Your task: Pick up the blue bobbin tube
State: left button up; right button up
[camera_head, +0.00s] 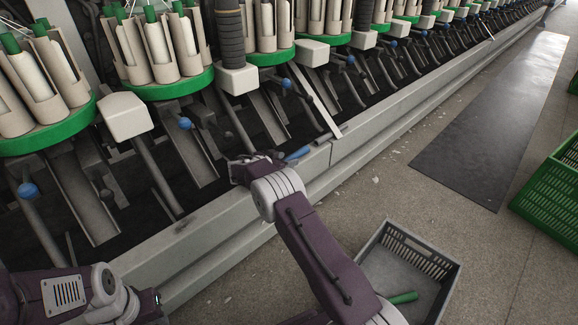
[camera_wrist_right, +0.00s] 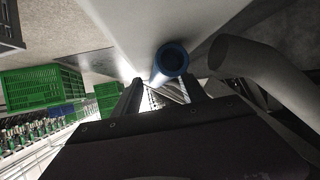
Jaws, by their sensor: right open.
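The blue bobbin tube (camera_head: 298,153) lies at the machine's front ledge in the head view, just past my right gripper (camera_head: 280,158). In the right wrist view the tube's round blue end (camera_wrist_right: 172,59) faces the camera, and a dark hollow shows in it. My right gripper (camera_wrist_right: 163,82) is open, and the tube's end appears between and just beyond its two fingertips. I cannot tell whether the fingers touch it. The rest of the tube is mostly hidden. My left gripper (camera_head: 150,304) is at the lower left, by the machine's front, with its jaws unclear.
The cone winder's grey front rail (camera_head: 300,170) runs diagonally beneath the tube. A grey crate (camera_head: 440,262) holding a green tube (camera_head: 403,297) stands on the floor beside my right arm. A green crate (camera_head: 555,190) is at the right. A dark mat (camera_head: 490,130) lies on open floor.

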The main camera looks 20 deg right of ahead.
grip_shut()
jog(key=shift+r, duration=0.2)
jog(key=shift+r+p, duration=0.35)
jog(key=shift+p, duration=0.1)
jog(key=r+p, duration=0.2)
jog(key=r, duration=0.1)
jog(key=r+p, duration=0.1)
jog(key=shift+s+d+r, duration=0.15)
jog(key=shift+d, duration=0.2)
jog(key=s+d+r+p, duration=0.4)
jog(key=d+r, duration=0.1)
jog(key=d, duration=0.5)
jog(key=shift+s+r+p, duration=0.3)
jog(key=shift+r, duration=0.05)
